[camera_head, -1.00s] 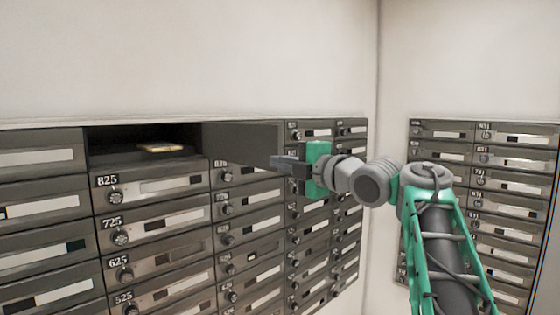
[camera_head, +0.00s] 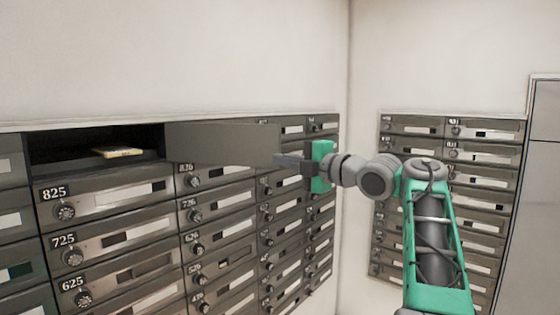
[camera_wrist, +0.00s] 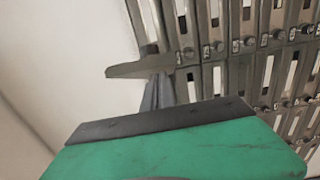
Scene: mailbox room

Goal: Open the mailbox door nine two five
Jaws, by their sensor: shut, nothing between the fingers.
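The compartment (camera_head: 60,148) above the box marked 825 is open, with a pale yellowish item (camera_head: 118,152) lying inside. Its grey door (camera_head: 220,143) is swung out to the right, hinged at the compartment's right side, and stands out from the wall. The door's own number is not visible. My gripper (camera_head: 280,160) is shut and empty at the door's free outer edge. In the wrist view, the gripper's fingers (camera_wrist: 158,92) are close together at the door (camera_wrist: 138,68); whether they touch it I cannot tell.
Closed boxes marked 825 (camera_head: 105,192), 725 (camera_head: 115,238) and 625 sit below the opening. More closed boxes (camera_head: 230,205) fill the wall to the right. A second mailbox bank (camera_head: 440,150) stands on the right wall past the corner. The wall above is bare.

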